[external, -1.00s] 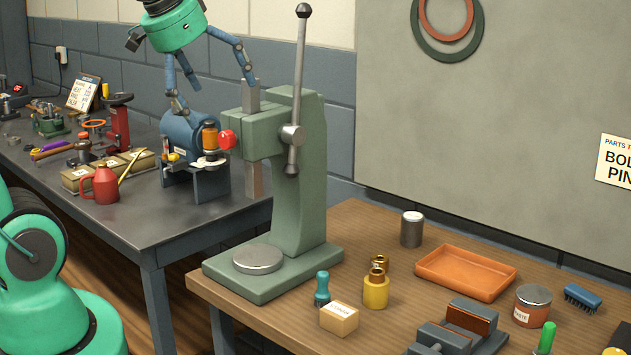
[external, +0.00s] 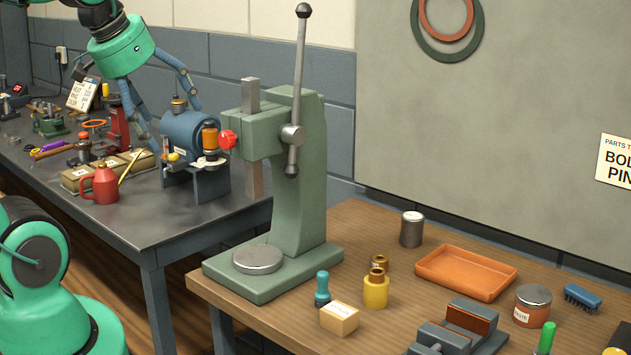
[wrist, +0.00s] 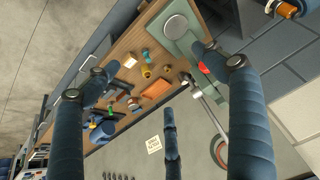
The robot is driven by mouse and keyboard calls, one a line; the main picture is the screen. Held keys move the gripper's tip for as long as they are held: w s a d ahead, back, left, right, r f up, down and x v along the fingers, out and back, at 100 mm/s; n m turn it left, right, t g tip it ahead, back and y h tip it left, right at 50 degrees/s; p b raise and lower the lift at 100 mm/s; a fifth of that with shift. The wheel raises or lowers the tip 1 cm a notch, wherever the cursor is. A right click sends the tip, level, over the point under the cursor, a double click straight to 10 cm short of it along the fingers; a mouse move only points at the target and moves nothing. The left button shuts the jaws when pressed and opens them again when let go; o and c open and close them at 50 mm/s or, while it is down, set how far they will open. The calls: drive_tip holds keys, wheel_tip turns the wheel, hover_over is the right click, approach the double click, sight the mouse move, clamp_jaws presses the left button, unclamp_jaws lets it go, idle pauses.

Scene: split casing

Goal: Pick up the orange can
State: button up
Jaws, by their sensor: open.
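An orange can (external: 210,138) with dark ends stands on a small pale round plate at the right end of the blue casing (external: 183,128), on the far dark bench. A similar orange cylinder (wrist: 287,9) is cut by the upper right edge of the wrist view. My gripper (external: 177,128) is open, its blue fingers spread, above and left of the casing; some finger parts overlap the casing in the picture. In the wrist view my gripper (wrist: 150,85) has nothing between its fingers. I cannot tell its exact distance from the can.
A green press (external: 300,180) with a red knob (external: 228,140) stands just right of the can. A red oil can (external: 102,185) is front left. The wooden bench holds an orange tray (external: 466,272) and an orange-brown paste tin (external: 533,306). The dark bench's front is clear.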

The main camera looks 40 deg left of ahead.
drive_tip(key=w+d+r+p, duration=0.25)
drive_tip(key=w+r, duration=0.25)
drive_tip(key=w, duration=0.4)
drive_tip(key=w+d+m+g+p, duration=0.1)
drive_tip(key=w+d, duration=0.5)
drive_tip(key=w, duration=0.3)
drive_tip(key=w+d+g+p, duration=0.1)
drive_tip(key=w+d, duration=0.4)
drive_tip(key=w, duration=0.4)
drive_tip(key=w+d+m+g+p, duration=0.1)
drive_tip(key=w+d+p, duration=0.1)
drive_tip(key=w+d, duration=0.55)
drive_tip(key=w+d+f+m+g+p, duration=0.1)
drive_tip(key=w+d+f+p, duration=0.1)
drive_tip(key=w+d+f, duration=1.15)
drive_tip(key=w+d+f+m+g+p, duration=0.1)
drive_tip(key=w+d+f+p, duration=0.2)
drive_tip(key=d+f, duration=1.3)
drive_tip(key=shift+d+f+g, duration=0.3)
drive_tip(key=shift+f, duration=0.65)
